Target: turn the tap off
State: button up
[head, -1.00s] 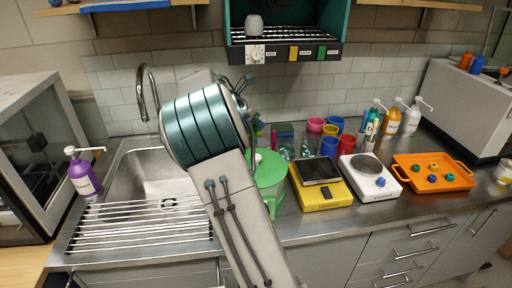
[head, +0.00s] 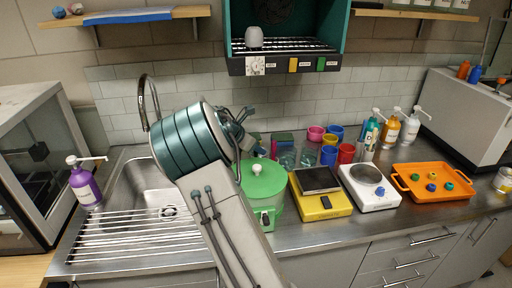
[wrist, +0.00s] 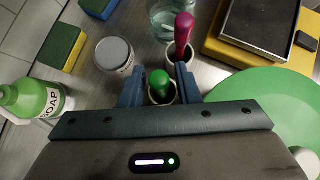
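The tap (head: 143,100) is a tall curved metal spout at the back of the steel sink (head: 139,177) in the head view. My arm hides its base, and I see no tap handle or clear water stream. My gripper (head: 243,122) is right of the tap, partly behind my arm, above the back of the counter. In the wrist view my gripper (wrist: 159,85) has its two blue fingers spread. A green-knobbed item in a small pale cup (wrist: 160,92) shows between them, with no clear contact. The tap is not in the wrist view.
A purple soap bottle (head: 84,184) stands left of the sink, and a drying rack (head: 140,235) covers its front. A green lidded pot (head: 262,185), a yellow scale (head: 322,203) and cups stand to the right. The wrist view shows a green soap bottle (wrist: 30,98) and sponges (wrist: 61,46).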

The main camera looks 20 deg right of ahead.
jog(key=shift+o, duration=0.4)
jog(key=shift+f+b, duration=0.2)
jog(key=shift+b, duration=0.2)
